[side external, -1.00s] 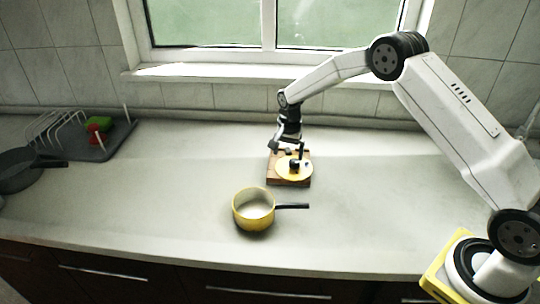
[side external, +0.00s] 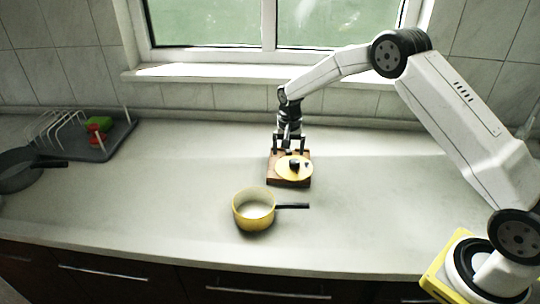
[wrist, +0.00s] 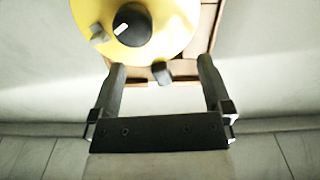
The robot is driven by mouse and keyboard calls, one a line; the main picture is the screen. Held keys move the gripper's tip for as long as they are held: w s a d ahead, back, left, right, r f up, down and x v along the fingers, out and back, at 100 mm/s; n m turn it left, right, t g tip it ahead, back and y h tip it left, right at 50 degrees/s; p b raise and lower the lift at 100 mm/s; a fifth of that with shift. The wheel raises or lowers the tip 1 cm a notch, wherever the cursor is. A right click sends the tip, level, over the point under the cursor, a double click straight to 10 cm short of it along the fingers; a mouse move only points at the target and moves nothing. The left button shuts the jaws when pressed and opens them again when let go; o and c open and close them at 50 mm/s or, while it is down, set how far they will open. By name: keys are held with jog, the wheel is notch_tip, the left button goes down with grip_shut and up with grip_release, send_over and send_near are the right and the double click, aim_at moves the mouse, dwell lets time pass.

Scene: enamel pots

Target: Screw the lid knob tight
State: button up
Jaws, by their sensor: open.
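The yellow lid (side external: 283,174) lies on a small wooden board (side external: 275,181); both also show in the wrist view, the lid (wrist: 180,22) cut off at the top. The black lid knob (side external: 294,162) stands at the lid's middle; from above it is round with a white mark (wrist: 132,25). Whether it is seated fully I cannot tell. My gripper (side external: 296,143) is open and empty, on the window side of the knob. In the wrist view my gripper's fingertips (wrist: 161,66) stand apart below the knob, not around it.
A yellow saucepan (side external: 254,217) with a black handle stands in front of the board. A dish rack (side external: 90,146) and dark pan (side external: 18,172) are far left. The counter right of the board is clear.

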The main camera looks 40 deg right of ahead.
jog(key=n, duration=0.5)
dwell(0.4)
jog(key=shift+n, duration=1)
jog(key=n, duration=0.3)
jog(key=shift+n, duration=2.2)
jog(key=shift+f, duration=0.15)
jog(key=shift+f, duration=0.55)
jog(key=shift+c, duration=0.2)
